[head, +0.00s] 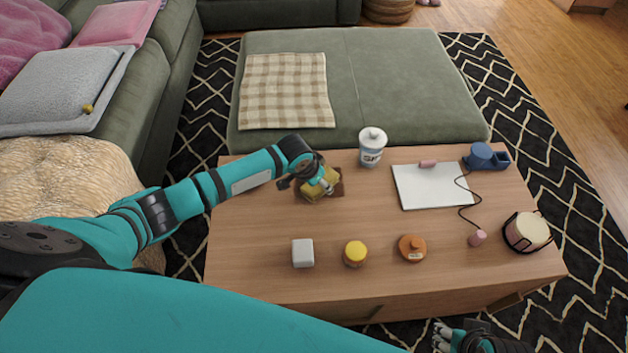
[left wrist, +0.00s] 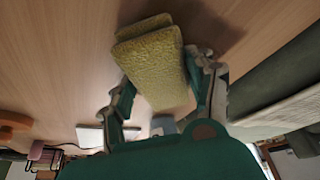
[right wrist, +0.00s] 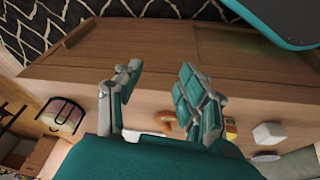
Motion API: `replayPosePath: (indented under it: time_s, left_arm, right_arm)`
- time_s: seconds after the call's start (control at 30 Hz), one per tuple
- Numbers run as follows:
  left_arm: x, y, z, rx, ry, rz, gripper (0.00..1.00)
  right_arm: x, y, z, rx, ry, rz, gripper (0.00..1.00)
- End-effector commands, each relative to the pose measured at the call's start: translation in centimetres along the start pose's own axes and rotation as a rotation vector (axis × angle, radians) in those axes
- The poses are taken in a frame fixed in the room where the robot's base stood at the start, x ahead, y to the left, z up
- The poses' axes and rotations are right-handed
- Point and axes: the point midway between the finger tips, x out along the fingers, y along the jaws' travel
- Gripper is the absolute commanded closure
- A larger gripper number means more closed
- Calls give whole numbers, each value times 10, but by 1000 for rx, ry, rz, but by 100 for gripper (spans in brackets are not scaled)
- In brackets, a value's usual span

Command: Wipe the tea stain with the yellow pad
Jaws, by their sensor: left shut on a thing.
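My left gripper (head: 308,184) is shut on the yellow pad (head: 322,187) over the back left part of the wooden coffee table (head: 240,225). In the left wrist view the pad (left wrist: 155,68) sits between the two fingers, with a second yellow layer or piece (left wrist: 145,27) behind its far end. Whether the pad touches the table is unclear. My right gripper (right wrist: 160,70) is open and empty at the table's front edge.
A white lidded canister (head: 371,152) stands right of the patch. A white board (head: 432,186), blue object (head: 484,156) and caged candle (head: 527,232) are right.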

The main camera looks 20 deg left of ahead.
Motion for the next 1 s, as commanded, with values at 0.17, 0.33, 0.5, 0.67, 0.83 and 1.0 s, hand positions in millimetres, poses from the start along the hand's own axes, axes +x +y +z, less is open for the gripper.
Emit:
replayPosePath:
  time_s: [0.17,0.33,0.5,0.67,0.83,1.0]
  left_arm:
    - [5,15,-10,0,-3,7,70]
    - [8,23,-18,0,-4,6,70]
    - [10,26,-21,0,-4,6,70]
    - [12,33,-30,1,-3,6,70]
    - [15,43,-40,0,-3,6,70]
    - [17,48,-47,1,-3,3,70]
  right_arm:
    - [7,-2,2,1,-5,-3,60]
    - [18,-3,6,3,-21,-6,60]
    - [20,-3,5,3,-15,-7,60]
    - [21,-3,4,2,-15,-7,60]
    - [24,-3,5,2,-17,-6,60]
    - [23,-3,4,1,-16,-6,60]
